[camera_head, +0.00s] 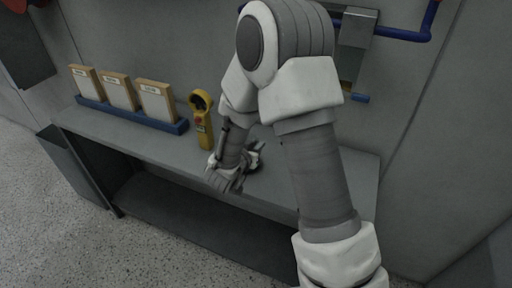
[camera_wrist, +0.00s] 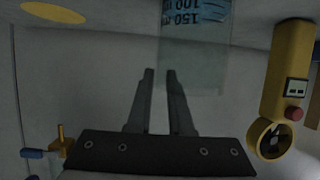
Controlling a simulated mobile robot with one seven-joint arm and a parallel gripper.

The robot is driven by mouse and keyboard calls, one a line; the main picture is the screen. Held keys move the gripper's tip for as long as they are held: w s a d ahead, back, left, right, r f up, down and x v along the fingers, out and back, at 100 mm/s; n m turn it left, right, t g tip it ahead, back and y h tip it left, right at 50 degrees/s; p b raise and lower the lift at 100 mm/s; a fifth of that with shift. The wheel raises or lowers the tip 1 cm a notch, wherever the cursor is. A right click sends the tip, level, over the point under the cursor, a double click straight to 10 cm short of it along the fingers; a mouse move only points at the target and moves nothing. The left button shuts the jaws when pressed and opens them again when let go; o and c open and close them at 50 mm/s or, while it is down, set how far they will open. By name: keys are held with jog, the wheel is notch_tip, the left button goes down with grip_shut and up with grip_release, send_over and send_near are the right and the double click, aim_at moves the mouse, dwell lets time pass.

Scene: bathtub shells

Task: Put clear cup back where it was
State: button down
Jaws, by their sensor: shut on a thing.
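The clear cup (camera_wrist: 195,45) shows in the wrist view as a faint see-through shape with blue volume marks, upside down in that picture. My gripper (camera_wrist: 160,72) is shut on the cup's edge, with one finger on each side of its left wall. In the head view my gripper (camera_head: 235,172) is over the grey bench, just right of the yellow handheld device (camera_head: 203,122). I cannot make out the cup there. Whether its base touches the bench is unclear.
The yellow device also stands at the right of the wrist view (camera_wrist: 292,75). A flat yellow disc (camera_wrist: 52,12) lies at the upper left there. A blue rack (camera_head: 130,115) of cards stands on the bench (camera_head: 110,132). Blue pipes (camera_head: 400,35) run along the wall.

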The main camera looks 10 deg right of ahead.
jog(key=shift+f, duration=0.1)
jog(key=shift+f, duration=0.15)
jog(key=c, duration=0.8)
grip_release()
